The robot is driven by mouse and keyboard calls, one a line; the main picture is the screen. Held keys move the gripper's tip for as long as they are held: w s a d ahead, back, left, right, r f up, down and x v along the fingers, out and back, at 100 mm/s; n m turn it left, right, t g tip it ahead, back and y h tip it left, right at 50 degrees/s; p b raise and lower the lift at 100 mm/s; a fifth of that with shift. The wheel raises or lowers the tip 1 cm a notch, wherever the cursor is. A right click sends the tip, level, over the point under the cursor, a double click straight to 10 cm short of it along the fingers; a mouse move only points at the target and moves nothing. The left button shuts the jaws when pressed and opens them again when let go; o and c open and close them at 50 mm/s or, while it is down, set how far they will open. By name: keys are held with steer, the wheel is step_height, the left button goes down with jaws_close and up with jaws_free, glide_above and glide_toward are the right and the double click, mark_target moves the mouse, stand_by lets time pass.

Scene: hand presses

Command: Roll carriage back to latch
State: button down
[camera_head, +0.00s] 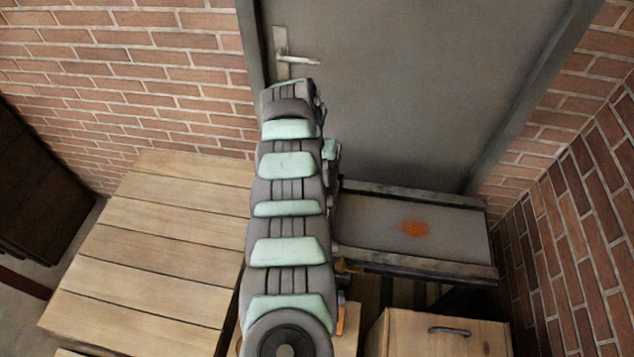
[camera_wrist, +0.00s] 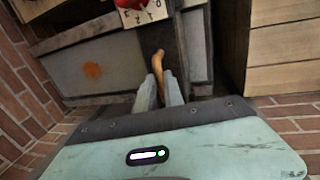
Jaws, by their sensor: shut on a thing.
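The press shows in the head view as a long grey bed (camera_head: 375,222) between dark rails, with an orange stain near its middle. The same bed (camera_wrist: 60,82) lies at the left in the wrist view. My gripper (camera_wrist: 160,84) is shut on a wooden handle (camera_wrist: 158,63), an orange-brown curved grip beside the bed. A pale block with dark marks (camera_wrist: 143,14) and a red part stand beyond the handle at the top edge. In the head view my arm hides the gripper, the handle and the left end of the bed. The latch cannot be made out.
A slatted wooden table (camera_head: 160,240) stands left of my arm. A wooden cabinet with a dark pull (camera_head: 435,342) stands at the lower right. A grey door (camera_head: 420,90) is behind the press. Brick walls close in the left and right sides.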

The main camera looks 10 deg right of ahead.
steer(key=shift+a, duration=0.15)
steer(key=c, duration=1.5)
jaws_free()
steer(key=shift+w, duration=0.1)
steer(key=shift+o, duration=0.2)
step_height(320, 180, up, 11)
steer(key=a+p, duration=0.1)
steer(key=a, duration=0.1)
steer(key=shift+w+f, duration=0.2)
steer(key=shift+w, duration=0.15)
steer(key=shift+s, duration=0.1)
